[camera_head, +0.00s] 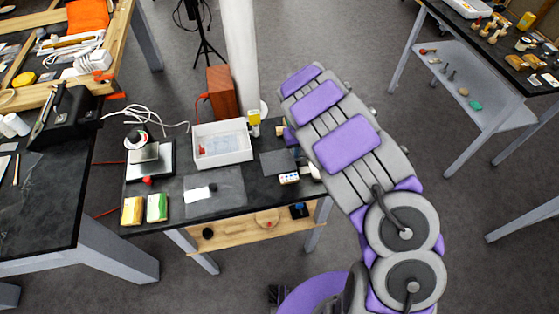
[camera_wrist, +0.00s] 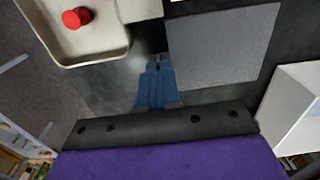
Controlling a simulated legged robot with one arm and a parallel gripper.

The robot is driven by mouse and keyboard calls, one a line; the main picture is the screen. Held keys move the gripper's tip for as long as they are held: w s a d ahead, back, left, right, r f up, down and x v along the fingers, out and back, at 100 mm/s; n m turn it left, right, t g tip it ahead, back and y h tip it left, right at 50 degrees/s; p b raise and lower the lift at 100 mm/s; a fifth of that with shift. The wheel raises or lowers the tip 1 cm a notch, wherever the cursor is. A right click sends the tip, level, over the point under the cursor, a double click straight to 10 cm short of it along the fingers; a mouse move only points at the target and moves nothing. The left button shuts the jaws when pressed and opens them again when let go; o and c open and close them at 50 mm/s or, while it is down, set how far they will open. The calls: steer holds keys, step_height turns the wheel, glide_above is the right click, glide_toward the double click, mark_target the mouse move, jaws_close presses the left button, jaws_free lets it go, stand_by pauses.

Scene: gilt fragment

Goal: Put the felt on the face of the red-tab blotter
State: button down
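My gripper (camera_wrist: 158,62) shows in the wrist view as two blue fingers with their tips close together, and I see nothing held between them. It is above the dark bench, between the white tray (camera_wrist: 110,48) and a flat grey sheet (camera_wrist: 220,45). In the head view the grey sheet (camera_head: 278,162) lies right of the tray (camera_head: 240,154). A red piece (camera_head: 201,150) is in the tray; it looks like a round red knob in the wrist view (camera_wrist: 76,18). I cannot tell which thing is the felt or the red-tab blotter.
A yellow block (camera_head: 132,210) and a green-and-white block (camera_head: 157,207) lie at the front left. A device with a silver plate (camera_head: 148,160) stands behind them. A white box (camera_head: 289,178) sits at the right edge. A wooden shelf (camera_head: 240,232) is below.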

steer(key=shift+r, duration=0.45)
step_height(320, 180, up, 3)
steer(key=shift+s+p, duration=0.15)
steer(key=shift+p, duration=0.4)
steer(key=s+d+r+p, duration=0.1)
steer(key=s+d, duration=0.2)
steer(key=s, duration=1.2)
steer(key=shift+s, duration=0.25)
steer(key=w+d+r+m, duration=0.3)
steer(key=w+d+r, duration=0.4)
steer(key=w+r, duration=0.4)
steer(key=shift+w+d+r, duration=0.15)
steer(key=shift+w+d, duration=0.15)
steer(key=shift+w, duration=0.2)
